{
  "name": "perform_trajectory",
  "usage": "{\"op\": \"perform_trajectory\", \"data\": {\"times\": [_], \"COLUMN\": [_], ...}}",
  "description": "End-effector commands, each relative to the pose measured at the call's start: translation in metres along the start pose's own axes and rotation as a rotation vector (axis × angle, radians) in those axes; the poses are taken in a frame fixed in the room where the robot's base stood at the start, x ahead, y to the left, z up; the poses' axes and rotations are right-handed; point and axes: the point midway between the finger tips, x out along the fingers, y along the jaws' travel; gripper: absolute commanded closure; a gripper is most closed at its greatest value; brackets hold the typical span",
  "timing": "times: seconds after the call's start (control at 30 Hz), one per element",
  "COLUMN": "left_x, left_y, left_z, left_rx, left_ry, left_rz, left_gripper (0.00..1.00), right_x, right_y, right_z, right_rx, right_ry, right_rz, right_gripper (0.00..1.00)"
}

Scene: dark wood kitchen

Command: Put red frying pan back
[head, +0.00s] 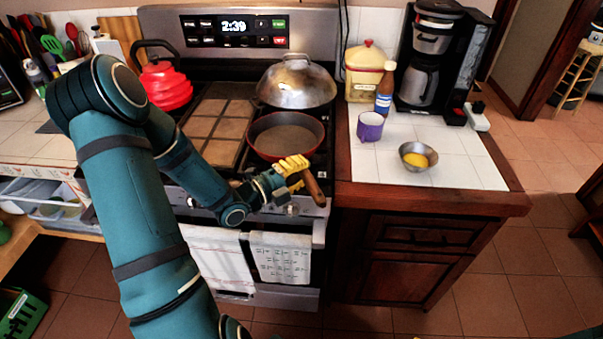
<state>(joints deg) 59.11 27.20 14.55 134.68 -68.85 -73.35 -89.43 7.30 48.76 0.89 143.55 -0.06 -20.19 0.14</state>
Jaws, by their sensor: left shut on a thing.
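The red frying pan (285,139) sits on the front right of the stove, with its brown wooden handle (314,188) pointing toward the front edge. My left gripper (296,172), with yellow fingers, is shut on the pan near the root of the handle. The fingers hide part of the handle and of the pan's near rim. I cannot tell whether the pan rests on the burner or is slightly lifted.
A domed metal lid (296,82) stands just behind the pan. A red kettle (163,84) is at the back left, and a tiled griddle plate (216,125) lies left of the pan. The right counter (465,170) holds a purple mug (370,127), metal bowl (418,156) and coffee maker (432,60).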

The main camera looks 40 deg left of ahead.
Motion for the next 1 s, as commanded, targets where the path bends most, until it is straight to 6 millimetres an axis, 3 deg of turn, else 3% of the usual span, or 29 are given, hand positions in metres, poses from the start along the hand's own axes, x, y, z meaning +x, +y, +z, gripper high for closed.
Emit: {"op": "perform_trajectory", "data": {"times": [0.1,0.5,0.53,0.57,1.0], "left_x": [-0.0002,-0.0002,-0.0007,-0.0007,-0.0010], "left_y": [0.0087,0.0113,0.0116,0.0113,0.0067], "left_z": [0.0009,0.0009,0.0009,0.0009,0.0008], "left_rx": [0.004,0.005,0.001,0.001,0.001], "left_ry": [0.001,0.002,0.000,0.000,-0.001], "left_rz": [-0.004,-0.004,-0.001,-0.001,0.000], "left_gripper": [1.00,1.00,0.73,0.64,0.64], "right_x": [0.0024,0.0068,0.0059,0.0055,-0.0005], "right_y": [0.0008,0.0025,0.0021,0.0020,-0.0002], "right_z": [-0.0004,-0.0007,-0.0008,-0.0008,-0.0005], "right_rx": [0.000,-0.001,-0.001,0.000,0.000], "right_ry": [0.001,0.003,0.003,0.003,0.001], "right_rz": [0.000,0.000,0.000,0.000,0.000], "right_gripper": [0.26,0.26,0.26,0.26,0.26]}}
